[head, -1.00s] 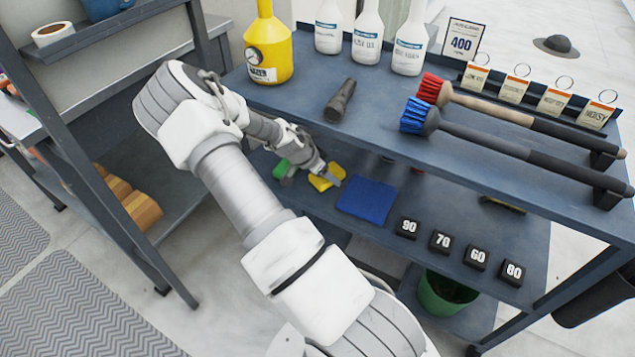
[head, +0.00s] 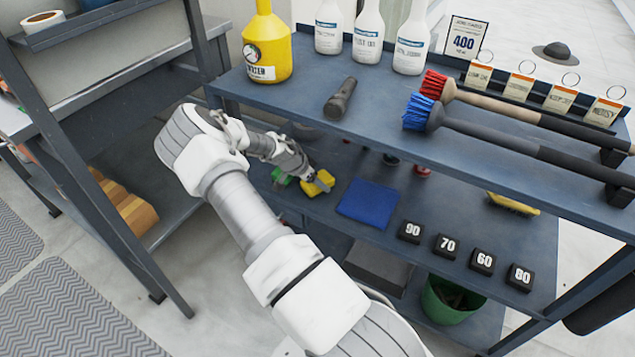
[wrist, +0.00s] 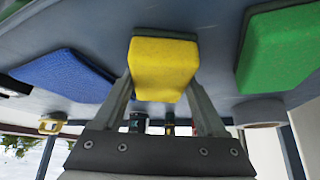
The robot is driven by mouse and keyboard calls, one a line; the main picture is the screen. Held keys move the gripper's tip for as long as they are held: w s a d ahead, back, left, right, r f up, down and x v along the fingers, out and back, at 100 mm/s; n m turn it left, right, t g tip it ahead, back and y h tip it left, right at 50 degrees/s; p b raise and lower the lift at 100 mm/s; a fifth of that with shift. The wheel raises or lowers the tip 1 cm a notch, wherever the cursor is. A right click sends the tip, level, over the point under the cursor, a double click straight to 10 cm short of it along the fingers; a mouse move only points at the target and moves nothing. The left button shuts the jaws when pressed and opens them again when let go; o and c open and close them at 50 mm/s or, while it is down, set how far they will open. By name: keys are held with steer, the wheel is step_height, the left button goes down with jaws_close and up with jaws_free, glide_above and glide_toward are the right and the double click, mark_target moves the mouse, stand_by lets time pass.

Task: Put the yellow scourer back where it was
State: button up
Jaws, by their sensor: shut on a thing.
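The yellow scourer (head: 317,184) is at my gripper (head: 322,180) over the lower shelf of the rack, left of the blue cloth-like pad (head: 368,203). In the wrist view the yellow scourer (wrist: 164,68) sits between the two fingers of my gripper (wrist: 163,88), which is shut on it. A green scourer (head: 282,177) lies just left of it, partly hidden by my arm; it also shows in the wrist view (wrist: 280,48). The blue pad shows on the other side in the wrist view (wrist: 62,76). I cannot tell whether the yellow scourer touches the shelf.
Number blocks (head: 446,246) stand along the front of the lower shelf (head: 395,170). A yellow brush (head: 513,204) lies at its right. The upper shelf (head: 300,97) overhangs, bearing bottles, a dark torch-like object (head: 341,98) and long brushes (head: 421,113). A green bucket (head: 450,300) stands below.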

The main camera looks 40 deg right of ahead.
steer(key=shift+f, duration=0.2)
steer(key=o, duration=1.2)
steer(key=shift+r, duration=0.1)
steer(key=shift+o, duration=0.2)
